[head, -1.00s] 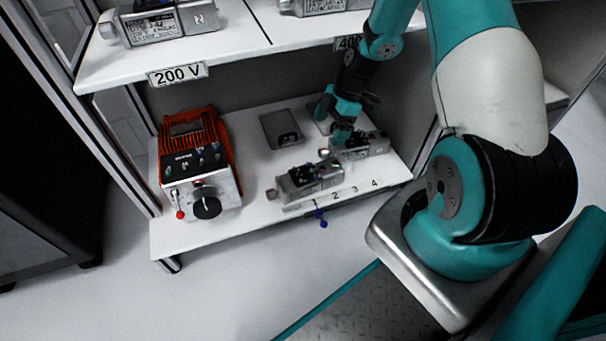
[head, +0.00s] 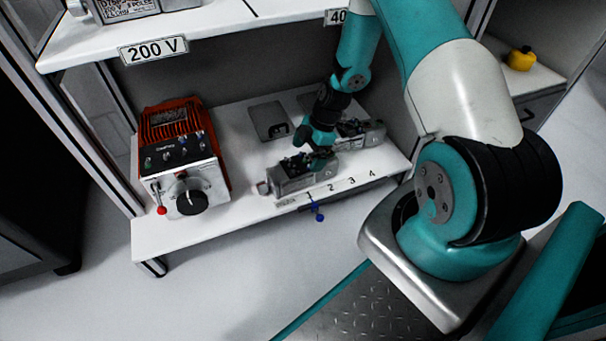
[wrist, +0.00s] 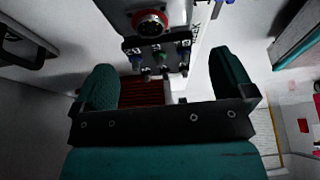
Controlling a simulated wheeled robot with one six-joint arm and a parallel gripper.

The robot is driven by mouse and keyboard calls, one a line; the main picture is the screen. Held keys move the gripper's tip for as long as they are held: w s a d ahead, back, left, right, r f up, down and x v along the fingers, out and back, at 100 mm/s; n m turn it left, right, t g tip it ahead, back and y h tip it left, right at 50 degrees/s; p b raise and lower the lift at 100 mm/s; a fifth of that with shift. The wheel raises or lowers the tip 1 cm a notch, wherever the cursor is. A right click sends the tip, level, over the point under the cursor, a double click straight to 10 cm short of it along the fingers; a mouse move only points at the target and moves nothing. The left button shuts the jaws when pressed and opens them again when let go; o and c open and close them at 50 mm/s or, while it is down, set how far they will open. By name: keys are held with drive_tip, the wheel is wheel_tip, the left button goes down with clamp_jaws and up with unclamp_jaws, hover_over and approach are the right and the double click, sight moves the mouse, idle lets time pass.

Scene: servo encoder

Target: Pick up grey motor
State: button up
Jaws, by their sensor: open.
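Two grey motors are on the lower white shelf in the head view. The front grey motor (head: 292,180) lies beside the numbers on the shelf edge, with dark terminals on top. The rear grey motor (head: 368,132) is behind and right of it, partly hidden by my arm. My gripper (head: 314,150) is open just above the right part of the front motor; I cannot tell whether it touches. In the wrist view, a grey motor (wrist: 118,15) with a red-ringed round connector and coloured terminals shows beyond the two spread teal fingers (wrist: 165,82).
An orange and grey control box (head: 183,165) with a black knob stands left on the shelf. A dark flat plate (head: 270,121) lies behind the motors. The upper shelf (head: 225,22), labelled 200 V, overhangs. A blue-knobbed lever (head: 318,212) projects below the front edge.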

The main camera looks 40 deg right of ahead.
sight(303, 161)
drive_tip(key=b+x, duration=0.3)
drive_tip(key=x, duration=0.1)
drive_tip(key=shift+f, duration=0.4)
drive_tip(key=shift+r, duration=0.15)
drive_tip(key=c, duration=1.3)
drive_tip(key=shift+w, duration=0.1)
drive_tip(key=shift+r, duration=0.15)
